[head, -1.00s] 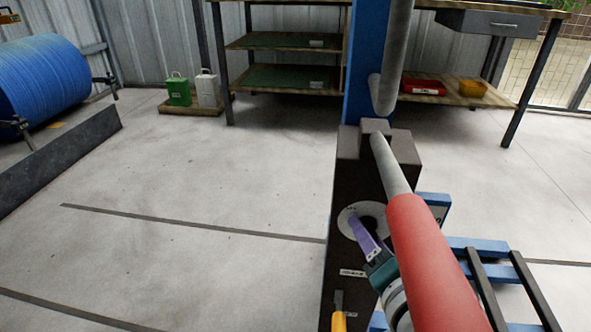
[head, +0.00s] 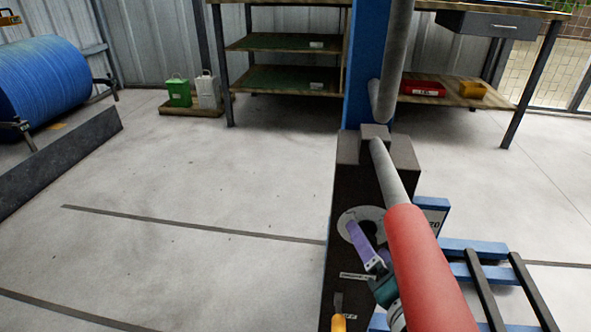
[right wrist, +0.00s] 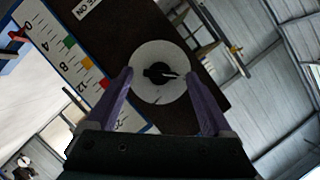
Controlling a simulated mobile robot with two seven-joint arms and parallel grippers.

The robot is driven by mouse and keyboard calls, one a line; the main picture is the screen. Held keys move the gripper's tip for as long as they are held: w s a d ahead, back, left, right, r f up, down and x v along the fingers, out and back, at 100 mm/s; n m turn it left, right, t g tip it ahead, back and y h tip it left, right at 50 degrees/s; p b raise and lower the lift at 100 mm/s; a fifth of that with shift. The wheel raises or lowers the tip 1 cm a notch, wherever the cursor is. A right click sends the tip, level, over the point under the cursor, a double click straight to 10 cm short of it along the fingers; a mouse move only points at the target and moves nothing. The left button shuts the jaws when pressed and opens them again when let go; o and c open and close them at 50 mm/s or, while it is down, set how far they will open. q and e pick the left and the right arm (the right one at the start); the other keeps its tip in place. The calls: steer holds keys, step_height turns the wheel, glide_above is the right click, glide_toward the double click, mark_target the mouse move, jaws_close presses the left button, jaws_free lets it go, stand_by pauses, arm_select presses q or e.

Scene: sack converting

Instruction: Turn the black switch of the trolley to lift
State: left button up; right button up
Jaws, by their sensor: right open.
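The black switch (right wrist: 158,73) sits in the middle of a round white dial (right wrist: 146,91) on a dark panel in the right wrist view; a thin pale mark shows on its right side. In the head view the white dial (head: 374,214) shows on the trolley's dark upright box (head: 340,205), with the switch hidden. My right gripper (right wrist: 157,76) is open, its purple fingers on either side of the switch, over the dial's edges. Contact cannot be told. In the head view the right gripper (head: 360,240) is in front of the dial. My left gripper is not in view.
A grey bar with a red sleeve (head: 430,270) passes close to my right gripper. An orange-handled lever (head: 338,322) is below the dial. A numbered scale (right wrist: 75,50) lies beside the panel. Blue and black trolley slats (head: 475,247) are at right.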

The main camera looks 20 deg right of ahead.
steer(key=p+v, duration=0.2)
steer(key=v, duration=0.6)
steer(key=shift+p, duration=0.3)
steer(key=shift+s+a, duration=0.1)
